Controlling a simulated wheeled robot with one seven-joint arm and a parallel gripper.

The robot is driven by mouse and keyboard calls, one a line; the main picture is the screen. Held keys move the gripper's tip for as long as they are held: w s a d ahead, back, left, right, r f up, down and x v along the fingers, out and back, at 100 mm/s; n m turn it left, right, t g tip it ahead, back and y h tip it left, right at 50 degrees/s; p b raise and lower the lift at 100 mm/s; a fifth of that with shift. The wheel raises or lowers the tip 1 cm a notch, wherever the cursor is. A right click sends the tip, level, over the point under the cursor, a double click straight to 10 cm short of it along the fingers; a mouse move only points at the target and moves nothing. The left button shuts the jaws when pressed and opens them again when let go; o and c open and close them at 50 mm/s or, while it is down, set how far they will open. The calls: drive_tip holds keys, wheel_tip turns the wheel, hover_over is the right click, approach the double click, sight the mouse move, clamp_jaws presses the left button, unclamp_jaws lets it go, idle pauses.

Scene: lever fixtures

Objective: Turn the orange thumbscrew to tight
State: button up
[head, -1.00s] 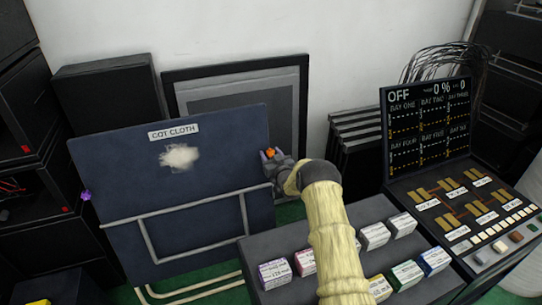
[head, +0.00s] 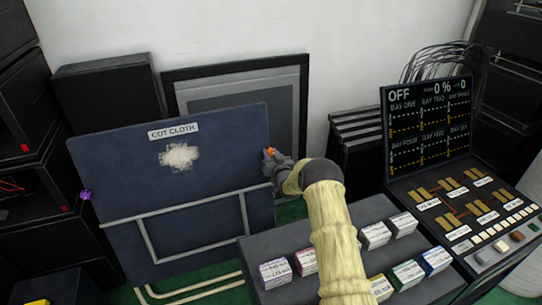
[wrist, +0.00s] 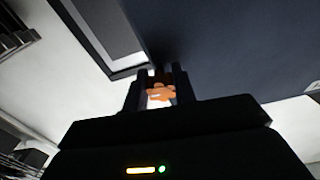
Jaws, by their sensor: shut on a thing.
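The orange thumbscrew (head: 269,152) sits at the right edge of the dark blue panel labelled "COT CLOTH" (head: 230,135). It also shows in the wrist view (wrist: 160,93), between my two fingers. My gripper (head: 270,156) is at that edge, shut on the thumbscrew. My fingers hide part of the thumbscrew's sides, and I cannot read its turn from any mark. A purple knob (head: 86,195) is on the panel's left edge.
A dark table with small labelled boxes (head: 275,272) stands below my arm. A console (head: 465,215) with a screen reading OFF is at the right. A framed board (head: 290,75) leans behind the panel.

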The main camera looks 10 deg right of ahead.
drive_tip(key=m+b, duration=0.1)
drive_tip(key=m, duration=0.2)
drive_tip(key=m+h, duration=0.1)
drive_tip(key=m, duration=0.2)
drive_tip(key=shift+a+h+b, duration=0.1)
drive_tip(key=shift+h+b, duration=0.2)
drive_tip(key=shift+b, duration=0.1)
drive_tip(key=m+h+b, duration=0.1)
drive_tip(key=m, duration=0.3)
drive_tip(key=shift+g, duration=0.3)
drive_tip(key=m, duration=0.2)
drive_tip(key=m+b, duration=0.1)
drive_tip(key=m, duration=0.2)
drive_tip(key=shift+a+r+g+h, duration=0.1)
drive_tip(key=shift+r+g+h, duration=0.05)
drive_tip(key=shift+g+h, duration=0.2)
drive_tip(key=shift+r+m+g+b, duration=0.1)
drive_tip(key=shift+m+g+b, duration=0.3)
drive_tip(key=shift+m, duration=1.3)
drive_tip(key=o, duration=1)
drive_tip(key=shift+s, duration=0.1)
drive_tip(key=p+v, duration=0.1)
drive_tip(key=v, duration=1.6)
drive_tip(key=shift+p, duration=0.35)
